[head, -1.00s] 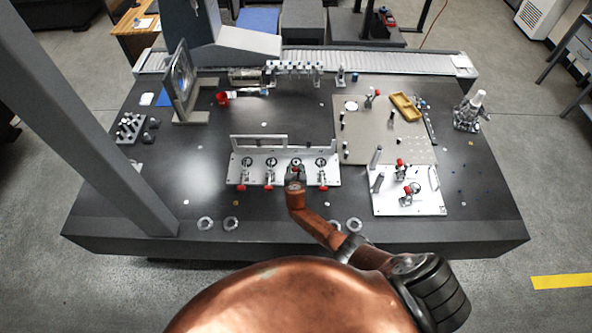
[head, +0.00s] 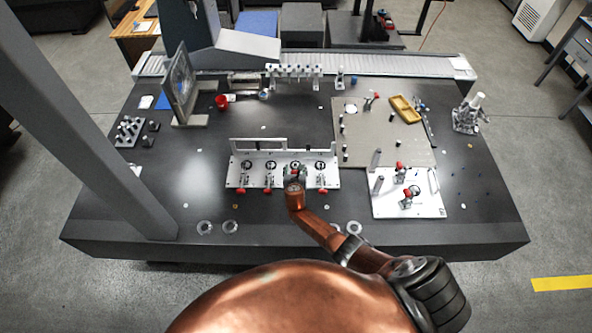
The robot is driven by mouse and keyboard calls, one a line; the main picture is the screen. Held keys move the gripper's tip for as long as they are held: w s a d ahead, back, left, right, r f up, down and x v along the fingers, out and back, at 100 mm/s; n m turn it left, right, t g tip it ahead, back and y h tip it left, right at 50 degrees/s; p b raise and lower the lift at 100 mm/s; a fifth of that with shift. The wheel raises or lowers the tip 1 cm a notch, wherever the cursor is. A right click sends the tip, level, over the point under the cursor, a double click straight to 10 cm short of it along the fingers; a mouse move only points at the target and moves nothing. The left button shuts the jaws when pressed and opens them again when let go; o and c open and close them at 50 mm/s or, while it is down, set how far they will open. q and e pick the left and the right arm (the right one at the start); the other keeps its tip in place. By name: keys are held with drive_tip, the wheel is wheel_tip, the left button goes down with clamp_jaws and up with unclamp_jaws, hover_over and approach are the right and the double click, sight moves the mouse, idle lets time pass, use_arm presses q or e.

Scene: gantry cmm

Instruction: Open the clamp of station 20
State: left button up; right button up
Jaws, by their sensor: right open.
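A light metal fixture plate (head: 333,180) lies near the front middle of the dark table. No station number is legible. My left gripper is not in view.
A white plate (head: 430,208) with red-tipped clamps and posts stands to the right. Behind it lies a beige board (head: 380,148) with a yellow tray (head: 405,108). A grey column crosses the left. Clear rings lie along the front edge. The table left of the fixture is mostly clear.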

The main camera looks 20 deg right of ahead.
drive_tip(key=shift+s+a+r, duration=0.1)
drive_tip(key=shift+s, duration=0.1)
drive_tip(key=v, duration=1.1)
drive_tip(key=shift+s+r, duration=0.2)
